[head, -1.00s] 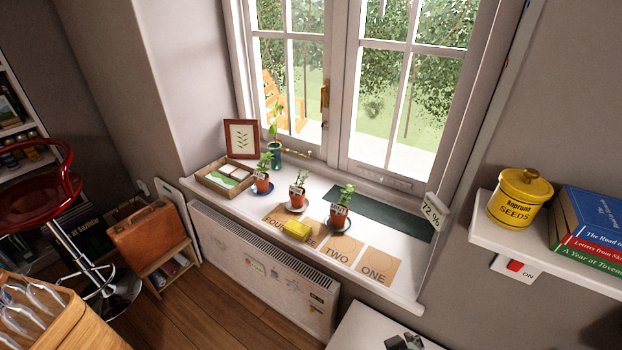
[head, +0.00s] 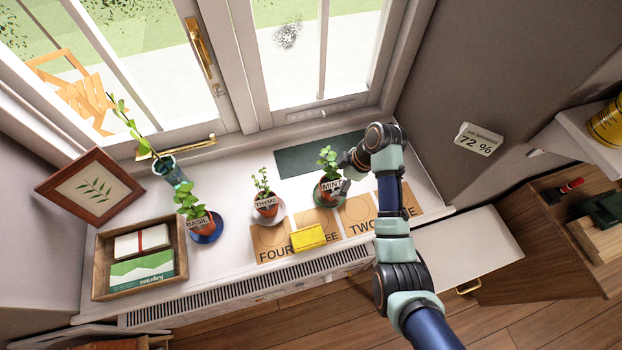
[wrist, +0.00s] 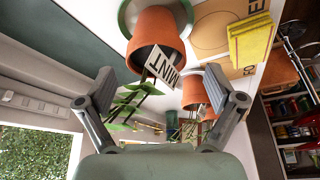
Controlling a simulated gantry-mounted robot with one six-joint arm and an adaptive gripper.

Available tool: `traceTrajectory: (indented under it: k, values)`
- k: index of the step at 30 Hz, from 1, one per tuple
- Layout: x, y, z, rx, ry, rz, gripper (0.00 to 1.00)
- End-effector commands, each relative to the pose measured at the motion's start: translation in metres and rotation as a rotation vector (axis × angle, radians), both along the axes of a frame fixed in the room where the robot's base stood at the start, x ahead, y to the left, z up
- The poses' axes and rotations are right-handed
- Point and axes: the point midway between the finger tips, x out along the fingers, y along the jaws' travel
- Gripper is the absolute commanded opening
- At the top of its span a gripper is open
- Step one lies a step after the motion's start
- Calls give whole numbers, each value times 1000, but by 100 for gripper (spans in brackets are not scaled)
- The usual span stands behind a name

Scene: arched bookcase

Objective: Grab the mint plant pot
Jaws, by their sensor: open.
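The mint plant pot (head: 328,192) is terracotta with a white "MINT" label and green leaves. It stands on a saucer on the windowsill, right of the thyme pot (head: 265,208). My gripper (head: 343,184) is at the pot's right side in the head view, partly covering it. In the wrist view the mint pot (wrist: 155,38) appears upside down, beyond and between the spread fingers of my gripper (wrist: 160,82). The fingers are open and empty. I cannot tell whether they touch the leaves.
The basil pot (head: 204,228) stands further left. A wooden tray (head: 96,270) is at left. The window is close behind; a dark green mat (head: 312,157) lies bare there.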

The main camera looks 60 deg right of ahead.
Motion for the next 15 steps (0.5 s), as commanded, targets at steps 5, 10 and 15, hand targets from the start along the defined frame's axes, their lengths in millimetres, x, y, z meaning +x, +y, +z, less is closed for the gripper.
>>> traceTrajectory:
  k: [5, 10, 15]
  values:
    - [8, 4, -22, 2, 1, 2, 92]
    - [12, 4, -31, 1, 0, 1, 92]
    - [21, 3, -62, 3, 1, 1, 92]
